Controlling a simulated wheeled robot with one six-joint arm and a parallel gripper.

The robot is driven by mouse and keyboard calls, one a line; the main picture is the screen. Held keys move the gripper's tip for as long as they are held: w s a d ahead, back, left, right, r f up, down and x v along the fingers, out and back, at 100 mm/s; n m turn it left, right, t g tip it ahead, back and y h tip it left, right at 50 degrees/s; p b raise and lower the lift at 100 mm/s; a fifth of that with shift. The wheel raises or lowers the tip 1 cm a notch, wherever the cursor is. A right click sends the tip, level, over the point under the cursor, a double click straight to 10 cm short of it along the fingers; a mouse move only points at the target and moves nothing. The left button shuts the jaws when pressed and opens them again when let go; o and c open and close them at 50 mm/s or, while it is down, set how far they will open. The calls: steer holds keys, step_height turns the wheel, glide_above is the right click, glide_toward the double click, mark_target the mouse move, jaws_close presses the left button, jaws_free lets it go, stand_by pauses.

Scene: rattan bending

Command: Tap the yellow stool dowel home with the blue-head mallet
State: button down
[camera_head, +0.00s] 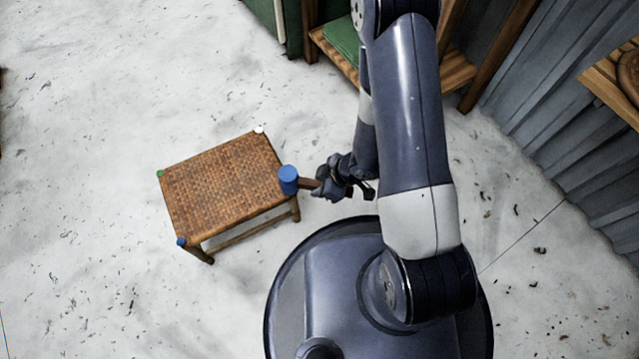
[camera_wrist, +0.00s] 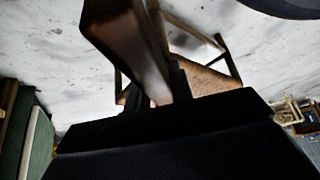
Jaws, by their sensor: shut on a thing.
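The stool (camera_head: 215,180) stands upright on the floor, with a woven brown seat and wooden legs. Coloured dowel ends show at three of its corners: green (camera_head: 160,173), white (camera_head: 259,129) and blue (camera_head: 181,241). No yellow dowel shows; the near right corner is covered by the mallet head. The blue-head mallet (camera_head: 289,179) is at that corner, and I cannot tell whether it touches. My gripper (camera_head: 322,184) is shut on the mallet's wooden handle, right of the stool. In the wrist view, the brown handle (camera_wrist: 135,45) crosses in front of part of the stool (camera_wrist: 207,82).
My round base lies close below the stool. A wooden shelf (camera_head: 462,72) with green items stands at the back, and a grey corrugated wall (camera_head: 560,110) is on the right. The pale floor (camera_head: 80,120) left of the stool is clear apart from small debris.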

steer(key=r+p, duration=0.1)
steer(key=p, duration=0.2)
steer(key=shift+r, duration=0.3)
steer(key=shift+f, duration=0.1)
stand_by(0.5)
steer(key=shift+f+b, duration=0.35)
steer(key=shift+f, duration=0.1)
steer(key=shift+p, duration=0.35)
stand_by(0.9)
steer(key=shift+f, duration=0.25)
